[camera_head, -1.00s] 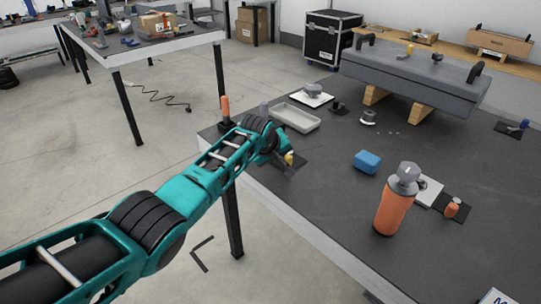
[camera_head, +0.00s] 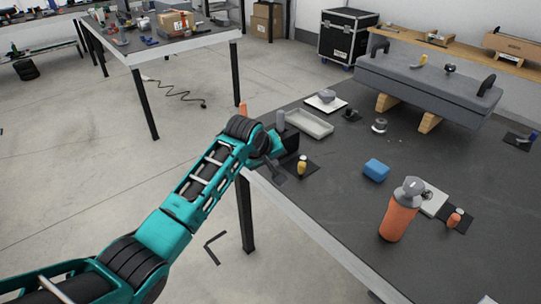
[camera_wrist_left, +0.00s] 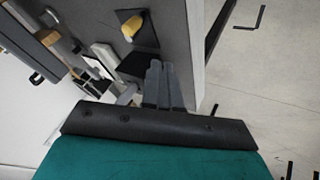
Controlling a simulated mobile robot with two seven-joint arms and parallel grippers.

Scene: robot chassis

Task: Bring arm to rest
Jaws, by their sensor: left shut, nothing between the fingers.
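My left arm comes in from the lower left of the head view. My left gripper (camera_head: 279,172) is at the near left edge of the dark table (camera_head: 327,205). In the left wrist view its two grey fingers (camera_wrist_left: 162,85) lie close together with nothing between them. A small yellow bottle (camera_head: 302,166) stands on a dark mat just right of the gripper, apart from it. The yellow bottle also shows in the left wrist view (camera_wrist_left: 132,27). My right gripper is not in view.
On the table are a grey tray (camera_head: 309,123), a blue box (camera_head: 376,170) and an orange bottle (camera_head: 398,217). A long grey block (camera_head: 425,85) rests on wooden supports at the back. Open floor (camera_head: 100,190) lies left of the table.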

